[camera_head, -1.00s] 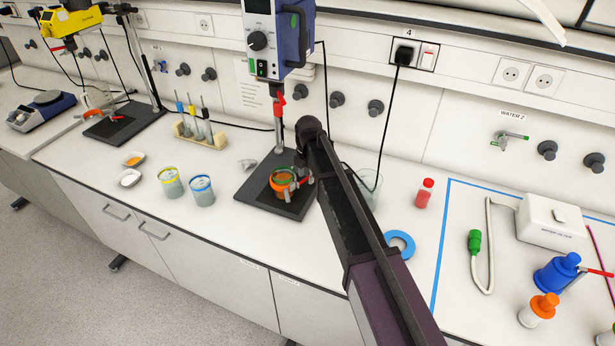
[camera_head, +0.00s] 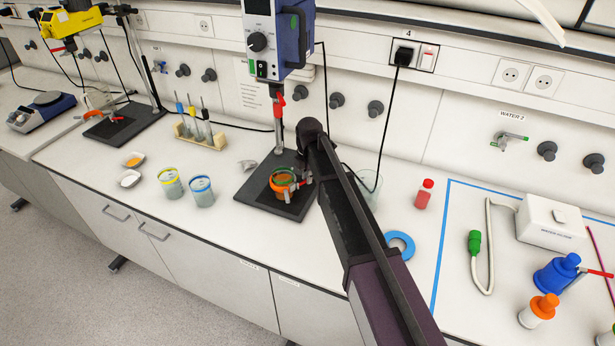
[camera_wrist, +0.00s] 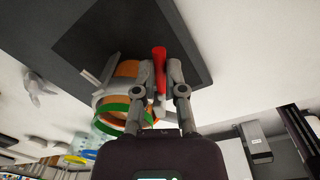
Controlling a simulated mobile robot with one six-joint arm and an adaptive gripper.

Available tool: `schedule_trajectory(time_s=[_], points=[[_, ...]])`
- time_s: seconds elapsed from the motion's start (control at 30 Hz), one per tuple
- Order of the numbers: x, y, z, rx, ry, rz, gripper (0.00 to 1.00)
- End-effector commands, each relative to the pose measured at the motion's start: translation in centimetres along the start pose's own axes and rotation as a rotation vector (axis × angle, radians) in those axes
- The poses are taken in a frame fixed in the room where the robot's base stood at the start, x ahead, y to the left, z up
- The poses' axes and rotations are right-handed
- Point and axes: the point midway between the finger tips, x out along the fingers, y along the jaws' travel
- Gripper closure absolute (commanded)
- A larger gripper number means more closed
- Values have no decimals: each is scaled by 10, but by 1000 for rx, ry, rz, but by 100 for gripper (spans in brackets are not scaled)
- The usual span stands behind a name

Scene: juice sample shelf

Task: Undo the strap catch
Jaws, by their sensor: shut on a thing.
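A strap clamp (camera_head: 272,185) circles a beaker (camera_head: 283,179) with orange and green bands, which stands on a dark stand base (camera_head: 255,203). In the wrist view the beaker (camera_wrist: 127,72) is left of my gripper (camera_wrist: 163,68), and the strap catch shows as a red lever (camera_wrist: 160,66) between the two fingers. My gripper (camera_head: 308,180) is shut on the red catch lever, close to the right side of the beaker. The far side of the strap is hidden by the beaker.
An overhead stirrer (camera_head: 275,40) is above the base. Two jars (camera_head: 171,184) (camera_head: 202,191) stand to the left. The front bench area is clear.

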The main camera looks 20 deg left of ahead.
Motion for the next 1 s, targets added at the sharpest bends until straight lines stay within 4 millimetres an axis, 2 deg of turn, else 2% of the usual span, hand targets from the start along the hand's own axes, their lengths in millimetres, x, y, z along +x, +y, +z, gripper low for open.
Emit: schedule_trajectory(time_s=[0.6, 1.0], points=[[-1, -17, -4, 439, -22, -2, 100], [-1, -20, -6, 531, -26, -2, 100]])
